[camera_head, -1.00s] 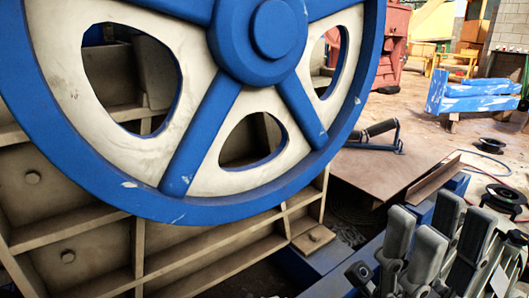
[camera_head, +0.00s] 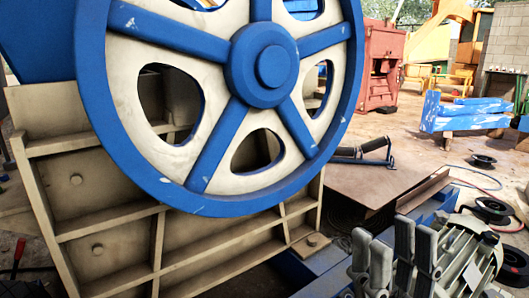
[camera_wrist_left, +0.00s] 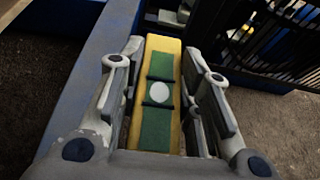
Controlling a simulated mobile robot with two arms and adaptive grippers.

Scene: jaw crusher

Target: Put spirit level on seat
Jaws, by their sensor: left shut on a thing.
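The spirit level (camera_wrist_left: 158,95) is a yellow bar with green panels and a white round spot, seen in the left wrist view. It lies between the fingers of my left gripper (camera_wrist_left: 163,105), which is shut on it. A blue beam (camera_wrist_left: 90,75) runs beneath and beside it; I cannot tell whether the level touches it. The left gripper is out of the head view. I cannot identify the seat with certainty.
A large blue and cream flywheel (camera_head: 205,120) stands before a ribbed beige crusher body (camera_head: 110,235). A grey finned motor (camera_head: 465,262) is beside the right gripper. A brown plate (camera_head: 375,185), a roller (camera_head: 365,147) and black discs (camera_head: 490,210) lie behind. Open ground extends beyond.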

